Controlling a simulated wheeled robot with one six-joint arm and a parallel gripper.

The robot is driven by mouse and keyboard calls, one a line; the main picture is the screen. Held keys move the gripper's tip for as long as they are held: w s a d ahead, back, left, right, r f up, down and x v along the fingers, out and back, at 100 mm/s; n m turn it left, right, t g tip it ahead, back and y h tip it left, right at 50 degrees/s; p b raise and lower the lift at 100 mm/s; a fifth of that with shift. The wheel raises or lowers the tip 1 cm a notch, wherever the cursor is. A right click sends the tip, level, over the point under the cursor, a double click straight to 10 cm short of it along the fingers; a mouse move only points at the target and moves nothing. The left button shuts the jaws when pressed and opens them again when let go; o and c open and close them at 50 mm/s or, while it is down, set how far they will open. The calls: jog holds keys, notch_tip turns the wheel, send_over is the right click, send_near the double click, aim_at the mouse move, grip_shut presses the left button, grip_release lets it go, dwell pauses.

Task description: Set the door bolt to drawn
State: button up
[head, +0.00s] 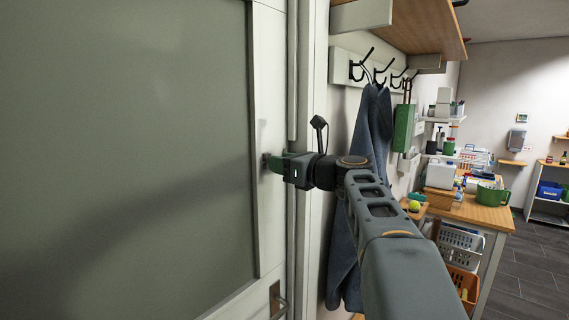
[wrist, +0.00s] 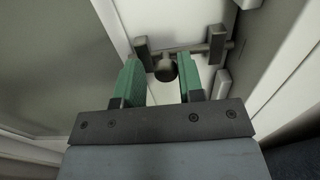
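The door bolt (wrist: 190,48) is a grey metal bar on the white door edge, held by upright brackets. Its round dark knob (wrist: 166,71) sticks out near the left bracket. The bar's right end reaches a little past the right bracket, close to the door's edge. My gripper (wrist: 163,76) has two green fingers, spread apart, with the knob seen between their tips. I cannot tell whether either finger touches the knob. In the head view my gripper (head: 267,161) is at the door's right stile and hides most of the bolt.
The door (head: 130,150) has a large grey panel and a lever handle (head: 279,304) low down. Right of the frame, a blue-grey cloth (head: 372,135) hangs from hooks under a wooden shelf (head: 430,25). A workbench (head: 480,212) with a green pot stands further right.

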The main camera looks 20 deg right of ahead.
jog(key=shift+o, duration=1.1)
jog(key=shift+s+d, duration=0.1)
jog(key=b+v, duration=0.3)
jog(key=v, duration=1)
jog(key=shift+s, duration=0.25)
